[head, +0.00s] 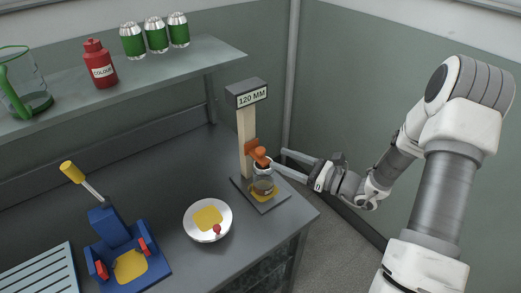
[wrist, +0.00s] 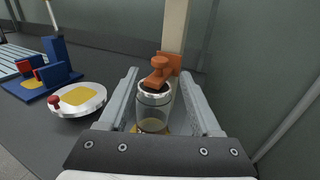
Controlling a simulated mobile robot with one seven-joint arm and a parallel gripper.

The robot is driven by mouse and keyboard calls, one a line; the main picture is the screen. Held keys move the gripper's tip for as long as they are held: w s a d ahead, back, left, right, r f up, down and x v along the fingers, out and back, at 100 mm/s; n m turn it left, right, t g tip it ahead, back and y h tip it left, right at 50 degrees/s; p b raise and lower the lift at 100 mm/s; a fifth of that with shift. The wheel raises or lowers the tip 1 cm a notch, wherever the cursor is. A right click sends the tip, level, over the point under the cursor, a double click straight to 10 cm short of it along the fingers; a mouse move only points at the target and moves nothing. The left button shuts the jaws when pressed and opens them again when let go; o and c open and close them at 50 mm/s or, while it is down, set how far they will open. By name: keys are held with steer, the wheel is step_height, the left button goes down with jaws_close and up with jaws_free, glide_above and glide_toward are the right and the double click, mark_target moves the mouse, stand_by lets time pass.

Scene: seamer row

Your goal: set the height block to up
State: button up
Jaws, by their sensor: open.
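The orange height block (head: 257,152) sits partway up a pale wooden post (head: 243,135) under a "120 MM" sign (head: 247,95). In the wrist view the block (wrist: 160,65) shows a round knob facing me. A glass jar (head: 263,187) with a pale rim stands upright below the block on the post's grey base plate (head: 273,203). My gripper (head: 278,159) is open, to the right of the post near the block. In the wrist view its fingers (wrist: 160,74) lie either side of the block's knob and the jar (wrist: 152,112). I cannot tell whether they touch either.
A white dish (head: 190,224) with a yellow pad and red knob stands left of the post. A blue fixture (head: 110,243) with a yellow-handled lever is farther left. A shelf (head: 200,58) holds green-and-silver cans, a red bottle and a jug. The wall is close behind.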

mark_target(261, 149)
steer(key=x, duration=0.7)
steer(key=shift+w+a, duration=0.25)
steer(key=shift+a, duration=0.1)
steer(key=shift+c, duration=0.3)
jaws_close()
stand_by(0.8)
